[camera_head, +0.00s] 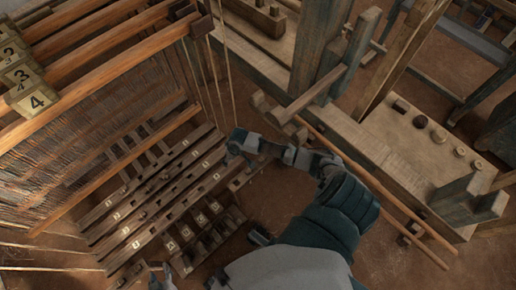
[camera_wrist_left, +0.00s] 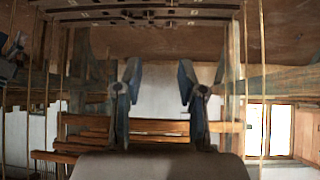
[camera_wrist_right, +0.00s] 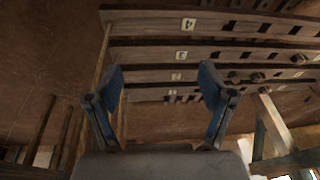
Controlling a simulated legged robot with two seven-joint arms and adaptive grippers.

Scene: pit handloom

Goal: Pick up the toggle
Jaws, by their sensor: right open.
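I cannot tell for certain which piece is the toggle. Small dark knobs (camera_wrist_right: 258,77) sit on the numbered wooden bars (camera_wrist_right: 150,53) in the right wrist view; similar bars (camera_head: 160,205) show in the head view. My right gripper (camera_head: 236,146) is beside the right ends of those bars; its fingers (camera_wrist_right: 162,80) are open with nothing between them. My left gripper (camera_head: 161,278) is at the bottom edge of the head view, just below the bars. Its fingers (camera_wrist_left: 159,80) are apart and empty.
Orange beams with number blocks (camera_head: 30,88) and hanging cords fill the upper left. Wooden posts (camera_head: 320,45) stand behind my right arm. Bare brown floor (camera_head: 275,195) lies between bars and bench.

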